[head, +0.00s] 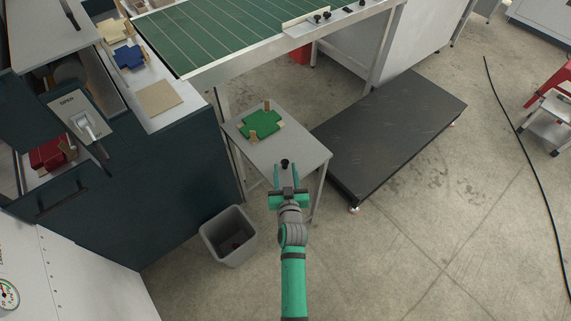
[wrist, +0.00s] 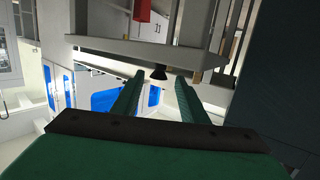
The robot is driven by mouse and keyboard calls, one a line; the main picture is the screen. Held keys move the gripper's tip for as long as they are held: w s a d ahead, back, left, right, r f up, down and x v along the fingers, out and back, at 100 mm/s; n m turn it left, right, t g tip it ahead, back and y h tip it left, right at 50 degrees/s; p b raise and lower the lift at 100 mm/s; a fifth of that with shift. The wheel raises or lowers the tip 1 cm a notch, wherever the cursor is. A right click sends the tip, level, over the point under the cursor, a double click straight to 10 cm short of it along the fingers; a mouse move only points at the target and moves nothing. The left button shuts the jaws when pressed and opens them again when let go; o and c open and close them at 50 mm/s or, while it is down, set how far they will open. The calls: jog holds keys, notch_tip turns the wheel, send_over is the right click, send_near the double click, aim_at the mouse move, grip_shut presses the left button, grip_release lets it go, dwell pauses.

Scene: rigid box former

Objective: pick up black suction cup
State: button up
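The black suction cup (head: 285,163) stands on the small grey table (head: 306,150), near its front edge. It also shows in the wrist view as a small dark flared piece (wrist: 159,72). My gripper (head: 286,168) is open, with a green finger on either side of the cup's line in the head view. In the wrist view, the cup appears between the two fingertips (wrist: 158,77), with a gap on both sides. The fingers do not visibly touch it. How far the cup sits between them in depth is hard to tell.
A green cross-shaped blank (head: 261,124) with tan blocks lies further back on the table. A grey bin (head: 229,236) stands on the floor at front left. A low black platform (head: 392,133) is to the right. A dark cabinet (head: 178,175) is to the left, a green conveyor (head: 220,32) behind.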

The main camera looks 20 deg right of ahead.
aim_at(285, 166)
jog(key=x, duration=0.4)
jog(key=shift+w+f, duration=0.1)
jog(key=shift+f, duration=0.15)
jog(key=shift+d, duration=0.1)
jog(key=c, duration=1)
jog(key=shift+o, duration=0.2)
